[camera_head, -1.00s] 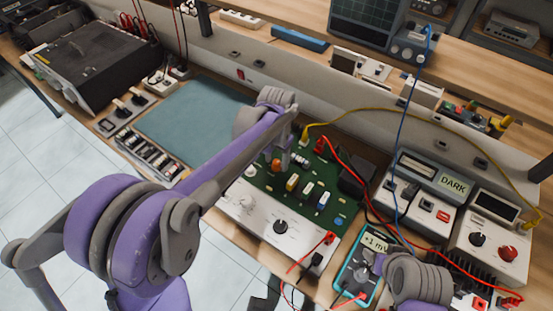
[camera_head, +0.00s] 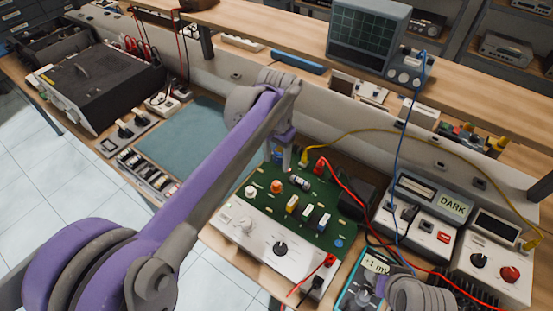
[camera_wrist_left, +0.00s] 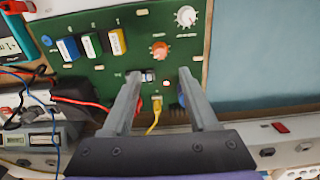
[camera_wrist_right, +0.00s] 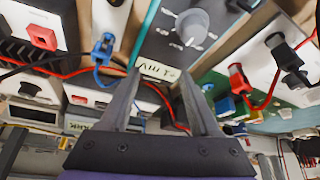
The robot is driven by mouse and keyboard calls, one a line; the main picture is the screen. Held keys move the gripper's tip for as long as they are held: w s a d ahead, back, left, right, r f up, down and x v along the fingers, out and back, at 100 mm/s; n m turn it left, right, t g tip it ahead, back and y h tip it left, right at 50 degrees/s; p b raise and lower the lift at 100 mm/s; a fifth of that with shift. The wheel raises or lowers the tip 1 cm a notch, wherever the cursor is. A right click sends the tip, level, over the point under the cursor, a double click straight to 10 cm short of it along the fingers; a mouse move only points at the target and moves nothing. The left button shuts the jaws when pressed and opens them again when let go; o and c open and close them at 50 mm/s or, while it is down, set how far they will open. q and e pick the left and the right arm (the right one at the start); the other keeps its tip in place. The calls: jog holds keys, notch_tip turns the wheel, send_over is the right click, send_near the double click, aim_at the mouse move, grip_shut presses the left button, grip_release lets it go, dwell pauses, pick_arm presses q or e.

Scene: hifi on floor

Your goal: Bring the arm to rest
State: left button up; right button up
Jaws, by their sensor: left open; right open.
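My left arm (camera_head: 200,200) crosses the head view from the lower left. Its gripper (camera_head: 285,155) hangs over the back edge of the green circuit board (camera_head: 268,205). In the left wrist view the left gripper (camera_wrist_left: 160,76) is open, its fingers apart. A small component (camera_wrist_left: 147,77) on the board shows between the tips; nothing is held. My right arm's wrist (camera_head: 415,296) shows at the bottom edge of the head view, right of centre. In the right wrist view the right gripper (camera_wrist_right: 158,76) is open and empty, in front of a meter with a grey dial (camera_wrist_right: 192,25).
Red, yellow and blue cables (camera_head: 402,150) run over the bench around both grippers. Instruments, one labelled DARK (camera_head: 452,204), stand at the right. An oscilloscope (camera_head: 368,38) is on the shelf behind. A bare teal mat (camera_head: 185,150) lies left of the board.

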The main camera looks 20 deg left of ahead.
jog(key=shift+w+r+p, duration=0.1)
jog(key=shift+r+p, duration=0.3)
jog(key=shift+r, duration=0.05)
jog(key=shift+w+r, duration=0.1)
jog(key=shift+r, duration=0.2)
pick_arm(q)
jog(key=s+a+f+n+t, duration=0.2)
jog(key=s+f, duration=0.1)
jog(key=s, duration=0.7)
jog(key=s+a+f+n+t, duration=0.2)
jog(key=s+a+f+t, duration=0.1)
jog(key=s, duration=0.7)
jog(key=shift+s+f, duration=0.3)
jog(key=shift+f, duration=0.1)
jog(key=shift+d, duration=0.1)
